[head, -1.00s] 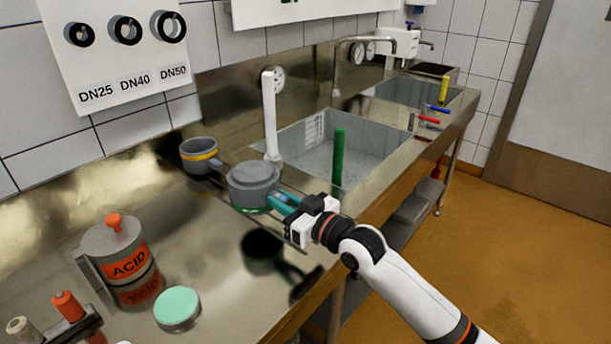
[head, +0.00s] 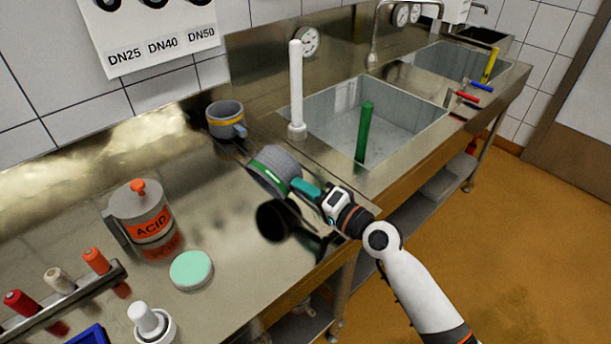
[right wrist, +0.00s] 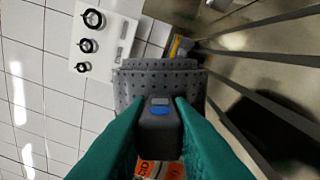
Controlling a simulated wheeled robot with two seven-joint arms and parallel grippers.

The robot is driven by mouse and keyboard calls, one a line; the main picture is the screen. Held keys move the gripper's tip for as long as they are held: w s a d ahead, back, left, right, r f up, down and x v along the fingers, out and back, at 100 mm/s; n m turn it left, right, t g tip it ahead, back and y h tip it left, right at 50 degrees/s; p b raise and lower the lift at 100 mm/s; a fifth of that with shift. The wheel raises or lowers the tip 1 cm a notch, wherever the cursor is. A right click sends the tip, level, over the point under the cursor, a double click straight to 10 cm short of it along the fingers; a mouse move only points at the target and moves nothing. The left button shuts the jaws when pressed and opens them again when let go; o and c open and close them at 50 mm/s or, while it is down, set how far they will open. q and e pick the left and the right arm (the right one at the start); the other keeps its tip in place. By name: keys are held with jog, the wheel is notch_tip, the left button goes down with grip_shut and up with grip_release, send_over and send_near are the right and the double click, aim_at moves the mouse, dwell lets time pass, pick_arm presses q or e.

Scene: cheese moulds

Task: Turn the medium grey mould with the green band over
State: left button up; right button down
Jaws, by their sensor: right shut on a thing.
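The grey mould with the green band (head: 283,161) is held in the air above the steel counter, tilted onto its side. Its green band shows as an arc across its near left part. My right gripper (head: 305,188) is shut on the mould's handle, at its right side. In the right wrist view, the teal fingers (right wrist: 160,130) close on a dark grey handle with a blue spot, and the mould's perforated grey wall (right wrist: 160,82) lies beyond. The mould's inside is hidden. My left gripper is not in view.
A grey mould with a yellow band (head: 226,122) stands behind, near the wall. A white standpipe (head: 296,85) and the sink (head: 340,105) are behind right. Counter below the mould is clear.

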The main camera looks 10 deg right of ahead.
jog(key=m, duration=0.2)
jog(key=f+m+p, duration=0.1)
jog(key=m, duration=0.1)
jog(key=shift+f+m, duration=0.15)
jog(key=shift+m, duration=0.15)
jog(key=m+p, duration=0.4)
jog(key=shift+r+m+p, duration=0.3)
jog(key=shift+r+p, duration=0.05)
jog(key=shift+p, duration=0.05)
jog(key=m+p, duration=0.1)
jog(key=m, duration=0.1)
jog(key=m+p, duration=0.1)
jog(key=m, duration=0.2)
jog(key=f+m+p, duration=0.1)
jog(key=m, duration=0.1)
jog(key=shift+m+p, duration=0.3)
jog(key=shift+p, duration=0.05)
notch_tip(320, 180, down, 2)
jog(key=m+p, duration=0.1)
jog(key=m, duration=0.3)
jog(key=shift+f+m, duration=0.15)
jog(key=shift+m, duration=0.25)
jog(key=shift+f, duration=0.15)
jog(key=c, duration=1.2)
grip_release()
jog(key=shift+s+f, duration=0.1)
jog(key=shift+f, duration=0.05)
